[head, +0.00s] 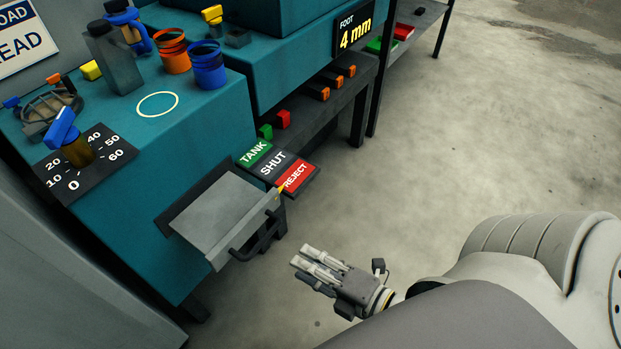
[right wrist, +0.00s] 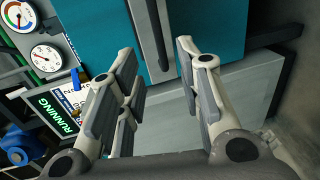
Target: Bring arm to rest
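My right gripper (head: 312,261) is at the lower middle of the head view, in front of and to the right of the grey flap (head: 222,215) with its black handle (head: 262,238). It is apart from the flap and handle. In the right wrist view the fingers of the right gripper (right wrist: 158,62) stand apart with nothing between them. A teal machine face (right wrist: 205,35) with a grey bar (right wrist: 150,35) shows beyond them. My left gripper is not in view.
The teal machine (head: 130,195) carries a dial with a blue lever (head: 62,128), an orange cup (head: 173,50) and a blue cup (head: 208,65). A TANK, SHUT, REJECT label plate (head: 273,166) sits beside the flap. Bare floor (head: 430,150) lies to the right.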

